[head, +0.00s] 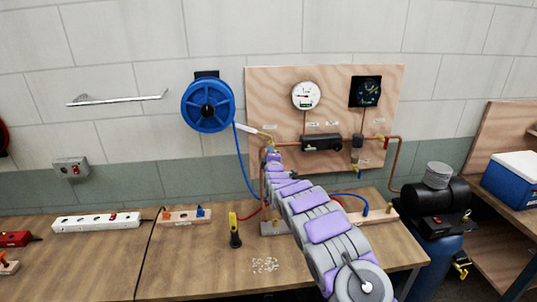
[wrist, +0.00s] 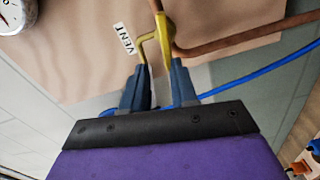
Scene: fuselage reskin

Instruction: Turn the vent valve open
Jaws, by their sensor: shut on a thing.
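The vent valve (wrist: 165,38) is a yellow fitting with a bent yellow lever, on a copper pipe in the wrist view. A white VENT label (wrist: 124,38) is beside it on the wooden board. My gripper (wrist: 160,75) has its two blue-grey fingers at the lower part of the valve and is shut on it. The fingers stand apart, with yellow metal between their tips. The exact contact is partly hidden. In the head view my gripper (head: 271,152) is at the board's lower left and covers most of the valve.
The wooden board (head: 270,90) carries a white gauge (head: 306,95), a dark gauge (head: 365,92) and copper pipes. A blue hose reel (head: 208,105) hangs left of it. The workbench (head: 190,260) holds a yellow-black tool (head: 235,232) and a power strip (head: 96,222). A blue hose (wrist: 260,75) passes behind the fingers.

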